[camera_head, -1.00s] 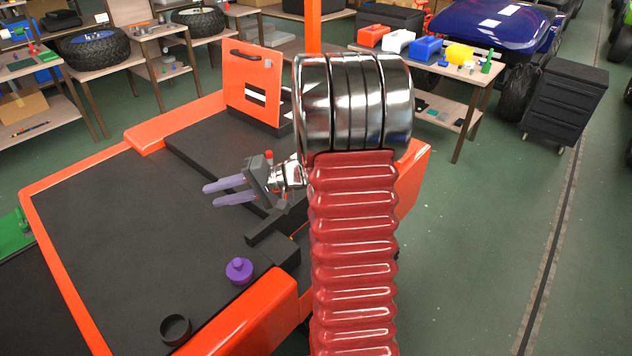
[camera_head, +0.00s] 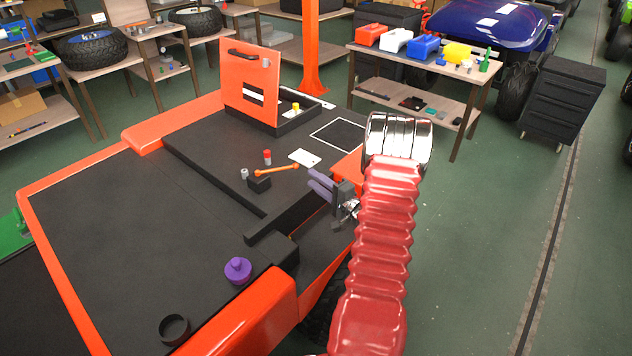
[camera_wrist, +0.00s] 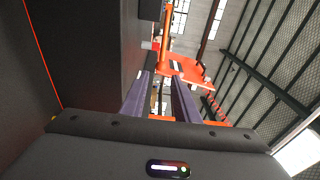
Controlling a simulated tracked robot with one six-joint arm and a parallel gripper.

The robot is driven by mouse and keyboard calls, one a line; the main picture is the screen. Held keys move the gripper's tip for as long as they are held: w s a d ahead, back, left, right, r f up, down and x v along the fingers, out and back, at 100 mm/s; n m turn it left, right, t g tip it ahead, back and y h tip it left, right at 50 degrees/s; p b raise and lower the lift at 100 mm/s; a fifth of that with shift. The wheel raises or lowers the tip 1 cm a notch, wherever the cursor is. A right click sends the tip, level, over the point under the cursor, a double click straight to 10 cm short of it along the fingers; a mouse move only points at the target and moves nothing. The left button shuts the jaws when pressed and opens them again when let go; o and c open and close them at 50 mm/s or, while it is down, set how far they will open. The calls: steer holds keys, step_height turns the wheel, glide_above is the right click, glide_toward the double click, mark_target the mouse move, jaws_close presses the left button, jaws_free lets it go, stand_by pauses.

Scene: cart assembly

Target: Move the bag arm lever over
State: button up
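An orange lever (camera_head: 278,172) with a rounded tip extends to the right from a small black block (camera_head: 259,184) on the black deck of the orange cart; it looks like the bag arm lever. My gripper (camera_head: 311,179) is to the right of the lever's tip, with its two purple fingers pointing left toward it. The fingers are apart with nothing between them, as the wrist view also shows (camera_wrist: 160,88). They do not appear to touch the lever. I cannot make out the lever for certain in the wrist view.
A small red-topped cylinder (camera_head: 267,157) and a grey one (camera_head: 244,174) stand beside the lever. A white card (camera_head: 304,158) lies behind it. An open case with an orange lid (camera_head: 252,85) stands at the back. A purple knob (camera_head: 238,271) and black ring (camera_head: 174,329) are nearer.

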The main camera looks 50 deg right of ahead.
steer(key=shift+w, duration=0.15)
steer(key=shift+w+d, duration=0.2)
steer(key=shift+w, duration=1.75)
steer(key=shift+w+d, duration=0.2)
steer(key=shift+w, duration=1.7)
steer(key=shift+s, duration=0.1)
steer(key=c, duration=0.6)
steer(key=shift+w+d+f, duration=0.1)
steer(key=shift+w+d, duration=0.15)
steer(key=shift+w, duration=0.35)
steer(key=shift+w+d+r, duration=0.1)
steer(key=shift+w+d, duration=0.1)
steer(key=shift+w, duration=0.4)
steer(key=shift+w+d+f, duration=0.1)
steer(key=shift+w+d, duration=0.15)
steer(key=shift+w, duration=0.35)
